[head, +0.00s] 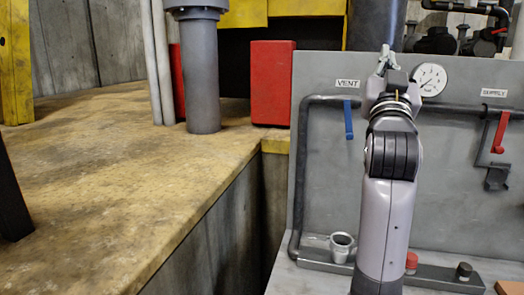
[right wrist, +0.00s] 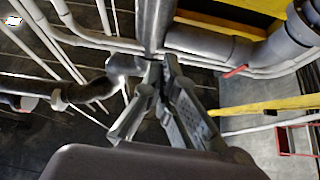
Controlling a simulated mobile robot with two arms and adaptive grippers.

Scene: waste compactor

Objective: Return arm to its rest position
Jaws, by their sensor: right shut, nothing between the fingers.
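My right arm rises in front of the grey panel (head: 460,190) in the head view, and my right gripper (head: 386,56) points upward at the panel's top edge. The gripper is beside the round gauge (head: 429,79), apart from the blue and red handles. In the right wrist view the fingers of my right gripper (right wrist: 158,80) are together with nothing held, and overhead pipes fill the background. My left gripper is not in view.
A blue VENT handle (head: 348,119) and a red SUPPLY handle (head: 500,132) hang on the panel. A short open pipe (head: 341,247) stands on the ledge below. A worn yellow surface (head: 120,170) fills the left, with a grey post (head: 202,75) and a red block (head: 271,82).

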